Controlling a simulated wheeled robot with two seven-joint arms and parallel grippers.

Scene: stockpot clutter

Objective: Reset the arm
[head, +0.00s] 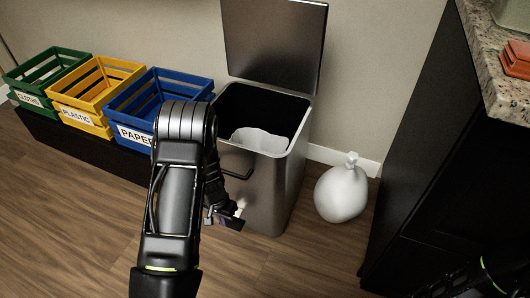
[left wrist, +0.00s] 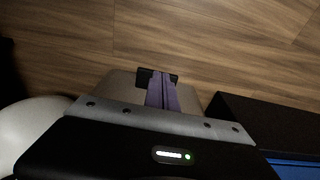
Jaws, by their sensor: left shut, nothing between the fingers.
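My left arm reaches in from the left in the head view, and its gripper (head: 228,218) hangs in front of the metal trash bin (head: 265,200). The gripper is small and partly hidden by my own arm. In the left wrist view the fingers (left wrist: 160,92) are together, with nothing between them, over wood floor. Part of my right arm (head: 495,275) shows at the lower right of the head view; its fingers cannot be made out.
The bin's lid (head: 273,40) stands open, with a pale liner (head: 258,139) inside. A tied white bag (head: 341,193) lies right of the bin. Green (head: 45,75), yellow (head: 95,90) and blue (head: 160,95) crates stand on a low dark bench. A dark counter (head: 425,150) is at right.

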